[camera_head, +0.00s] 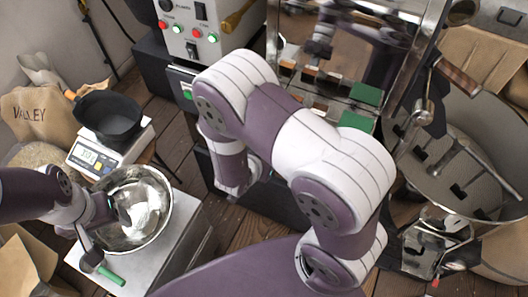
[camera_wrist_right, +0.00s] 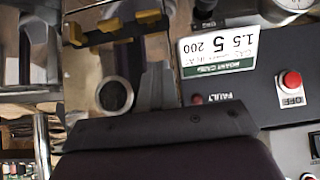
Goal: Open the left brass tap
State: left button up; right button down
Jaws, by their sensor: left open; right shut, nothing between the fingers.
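No tap stands out clearly in the head view. My left gripper (camera_head: 108,208) is open and empty over the near-left side of the steel bowl (camera_head: 158,187).
A panel (camera_wrist_right: 265,85) with a red button (camera_wrist_right: 291,79) is at the wrist view's right. In the head view, a black pan (camera_head: 108,116) sits on a scale (camera_head: 88,160) at left. A large round metal drum (camera_head: 460,175) stands at right. Wooden floor (camera_head: 185,150) shows between.

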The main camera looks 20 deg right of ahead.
jog(key=s+a+f+b+x, duration=0.1)
jog(key=f+b+x, duration=0.1)
jog(key=x, duration=1)
jog(key=shift+f+b, duration=0.25)
jog(key=shift+b, duration=0.2)
